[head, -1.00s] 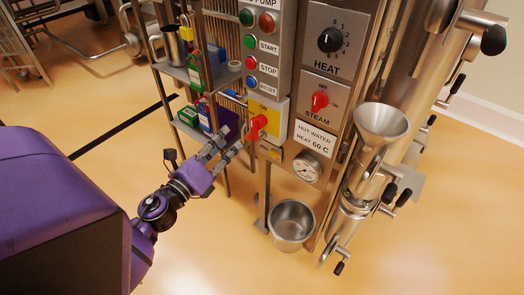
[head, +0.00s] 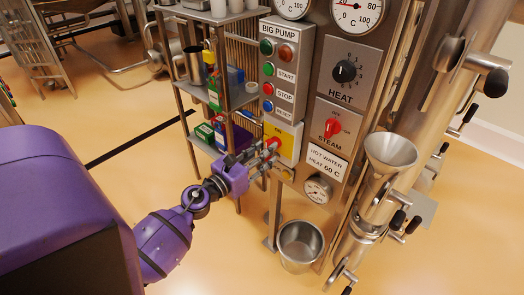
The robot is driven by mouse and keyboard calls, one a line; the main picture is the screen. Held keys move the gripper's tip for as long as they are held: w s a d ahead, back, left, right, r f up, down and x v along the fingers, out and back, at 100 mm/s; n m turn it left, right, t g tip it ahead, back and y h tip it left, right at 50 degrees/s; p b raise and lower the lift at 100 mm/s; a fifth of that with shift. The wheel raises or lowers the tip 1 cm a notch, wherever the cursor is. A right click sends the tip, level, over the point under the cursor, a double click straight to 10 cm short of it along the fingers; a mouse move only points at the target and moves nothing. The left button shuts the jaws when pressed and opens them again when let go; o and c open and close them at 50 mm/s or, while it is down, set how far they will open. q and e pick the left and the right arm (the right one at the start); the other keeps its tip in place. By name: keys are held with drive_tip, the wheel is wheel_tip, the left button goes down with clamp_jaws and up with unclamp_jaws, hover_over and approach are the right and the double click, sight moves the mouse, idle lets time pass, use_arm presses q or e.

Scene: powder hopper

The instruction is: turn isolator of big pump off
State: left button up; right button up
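The big pump panel (head: 282,71) is a grey box with the label BIG PUMP, two lamps and green, red and blue buttons. At its bottom is the isolator's yellow plate (head: 285,151) with a red knob (head: 274,143); the word ON shows above the knob, partly legible. My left gripper (head: 268,154) is at the knob from the left and slightly below. Its fingers look spread apart, with the tips close to the knob and partly over it. I cannot tell whether they touch it. My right gripper is not in view.
To the right are the HEAT dial (head: 345,72), the red STEAM switch (head: 332,127), a gauge (head: 317,189) and a steel funnel (head: 390,152). A shelf rack (head: 202,95) with boxes stands left of the panel. A steel pot (head: 301,245) is below.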

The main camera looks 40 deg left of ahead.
use_arm(q)
drive_tip(key=shift+c, duration=0.5)
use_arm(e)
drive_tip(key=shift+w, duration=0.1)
use_arm(q)
drive_tip(key=c, duration=0.5)
clamp_jaws()
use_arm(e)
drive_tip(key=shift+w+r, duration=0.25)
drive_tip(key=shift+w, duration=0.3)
